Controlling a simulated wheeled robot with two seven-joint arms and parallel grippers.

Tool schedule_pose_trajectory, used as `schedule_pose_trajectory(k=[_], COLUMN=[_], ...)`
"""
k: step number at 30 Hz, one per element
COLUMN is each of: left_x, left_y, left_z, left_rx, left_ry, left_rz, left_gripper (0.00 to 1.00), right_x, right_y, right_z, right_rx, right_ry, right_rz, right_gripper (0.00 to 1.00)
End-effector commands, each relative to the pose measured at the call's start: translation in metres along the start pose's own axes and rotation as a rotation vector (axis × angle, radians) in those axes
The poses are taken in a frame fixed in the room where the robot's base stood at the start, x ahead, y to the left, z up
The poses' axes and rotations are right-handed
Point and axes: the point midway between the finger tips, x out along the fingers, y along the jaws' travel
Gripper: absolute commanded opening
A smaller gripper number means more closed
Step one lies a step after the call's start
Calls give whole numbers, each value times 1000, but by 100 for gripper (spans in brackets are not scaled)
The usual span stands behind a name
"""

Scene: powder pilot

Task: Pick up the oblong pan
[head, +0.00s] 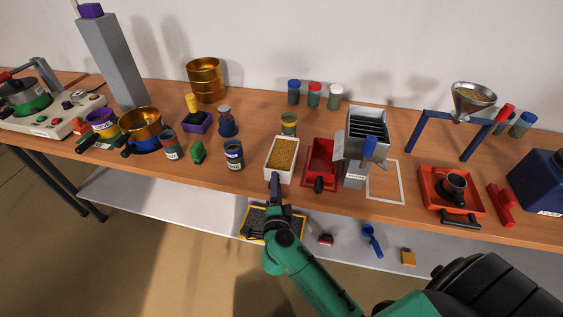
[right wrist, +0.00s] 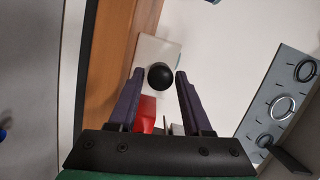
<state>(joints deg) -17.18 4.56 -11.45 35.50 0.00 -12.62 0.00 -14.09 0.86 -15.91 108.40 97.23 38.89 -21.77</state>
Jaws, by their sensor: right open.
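A white oblong pan (head: 270,170) holding yellow grains stands near the front edge of the table. A red oblong pan (head: 310,170) with a black knob stands just right of it. My right gripper (head: 275,180) is at the front end of the white pan. In the right wrist view, my open right gripper (right wrist: 160,74) has a round black knob (right wrist: 160,77) between its fingertips, with the white pan (right wrist: 150,48) behind it and red (right wrist: 147,108) below. The gripper hides the white pan's front in the head view. My left gripper is not in view.
A grey slotted box (head: 366,125) stands right of the red pan. A blue-labelled jar (head: 234,155) stands to the left. A lower shelf (head: 180,205) runs below the table edge, with a dark mat (head: 255,222) under my gripper.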

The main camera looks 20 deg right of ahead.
Motion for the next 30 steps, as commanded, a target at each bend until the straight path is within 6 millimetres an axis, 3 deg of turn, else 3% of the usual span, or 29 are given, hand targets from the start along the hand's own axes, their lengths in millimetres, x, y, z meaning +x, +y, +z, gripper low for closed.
schedule_pose_trajectory(k=[6, 7, 10, 11, 30], left_x=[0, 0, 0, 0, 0], left_y=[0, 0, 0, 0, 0], left_z=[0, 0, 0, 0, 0], left_rx=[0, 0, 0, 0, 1], left_ry=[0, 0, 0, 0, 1], left_rz=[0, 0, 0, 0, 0], left_gripper=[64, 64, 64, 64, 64], right_x=[4, 4, 4, 4, 4], right_y=[1, 1, 1, 1, 0], right_z=[0, 0, 0, 0, 0], right_rx=[0, 0, 0, 0, 0], right_ry=[-1, -1, -1, -1, -1], right_rz=[1, 1, 1, 1, 0], right_gripper=[49, 46, 7, 0, 0])
